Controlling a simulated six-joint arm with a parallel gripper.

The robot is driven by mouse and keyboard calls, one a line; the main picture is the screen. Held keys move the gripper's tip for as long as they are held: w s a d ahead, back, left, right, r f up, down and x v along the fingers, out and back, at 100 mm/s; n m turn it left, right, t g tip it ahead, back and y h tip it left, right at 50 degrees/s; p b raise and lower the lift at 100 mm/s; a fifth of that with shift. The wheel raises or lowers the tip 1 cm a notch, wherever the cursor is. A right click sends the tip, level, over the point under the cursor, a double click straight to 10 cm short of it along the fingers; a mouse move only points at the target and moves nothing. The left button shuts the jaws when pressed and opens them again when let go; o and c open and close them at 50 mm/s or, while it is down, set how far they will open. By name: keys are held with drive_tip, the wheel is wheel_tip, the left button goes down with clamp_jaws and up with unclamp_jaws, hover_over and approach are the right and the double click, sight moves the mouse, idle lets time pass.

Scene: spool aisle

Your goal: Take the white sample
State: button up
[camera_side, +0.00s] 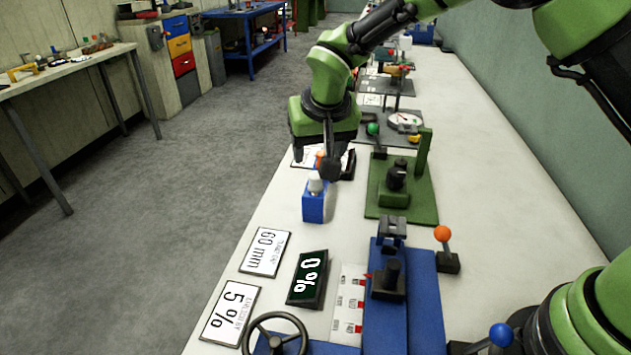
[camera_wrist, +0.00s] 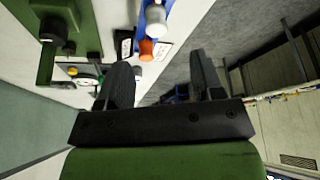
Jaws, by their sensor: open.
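My gripper (camera_side: 337,165) is just behind and to the right of the white sample in the side view. In the wrist view my gripper's fingers (camera_wrist: 160,68) are wide apart with nothing between them. The sample's lower part is partly hidden.
A green fixture (camera_side: 403,190) with a black knob stands right of the holder. In front are sign cards (camera_side: 265,251), a "0%" display (camera_side: 307,278) and a blue press (camera_side: 389,275). An orange-knobbed lever (camera_side: 443,234) stands at right. Bench between holder and cards is clear.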

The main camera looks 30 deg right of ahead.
sight(316, 175)
drive_tip(key=x, duration=0.9)
drive_tip(key=shift+d+f, duration=0.15)
drive_tip(key=shift+d, duration=0.1)
drive_tip(key=shift+c, duration=0.4)
drive_tip(key=c, duration=0.9)
